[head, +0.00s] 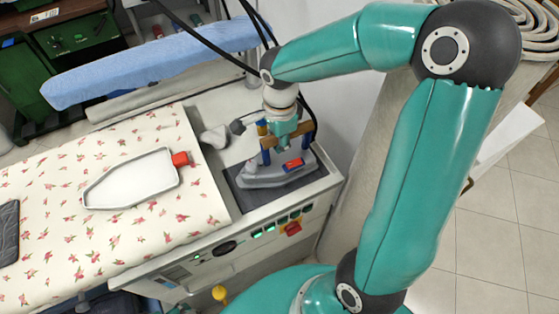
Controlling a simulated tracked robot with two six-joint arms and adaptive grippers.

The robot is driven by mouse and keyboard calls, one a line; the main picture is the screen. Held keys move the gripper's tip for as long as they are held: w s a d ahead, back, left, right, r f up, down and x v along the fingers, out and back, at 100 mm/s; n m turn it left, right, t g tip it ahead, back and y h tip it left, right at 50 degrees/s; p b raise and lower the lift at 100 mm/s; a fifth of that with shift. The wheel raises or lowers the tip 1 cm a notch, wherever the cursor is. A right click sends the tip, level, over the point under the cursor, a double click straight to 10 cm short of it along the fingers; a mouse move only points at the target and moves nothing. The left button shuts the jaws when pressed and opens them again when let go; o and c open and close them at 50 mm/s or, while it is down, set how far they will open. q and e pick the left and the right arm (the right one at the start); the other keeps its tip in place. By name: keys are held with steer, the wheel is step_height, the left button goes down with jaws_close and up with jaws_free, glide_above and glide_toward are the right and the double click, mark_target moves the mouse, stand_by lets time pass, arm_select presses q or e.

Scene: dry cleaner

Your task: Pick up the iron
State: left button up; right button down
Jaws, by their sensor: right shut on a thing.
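The iron (272,174) is grey with a red patch on its side and a brown handle on top. It sits on a dark rest pad (240,200) at the right end of the ironing table. My right gripper (284,142) reaches down from above and is shut on the iron's handle. Its fingers partly hide the handle. I cannot tell whether the iron touches the pad or is just above it. My left gripper is not in view.
A flowered ironing cover (70,240) fills the left, with a white iron-shaped plate (130,182) on it. A blue padded sleeve board (150,66) stands behind. Dark hoses hang near my right wrist. Buttons line the table's front panel (260,233).

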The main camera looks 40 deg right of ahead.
steer(key=shift+w+r, duration=0.1)
steer(key=shift+r, duration=0.15)
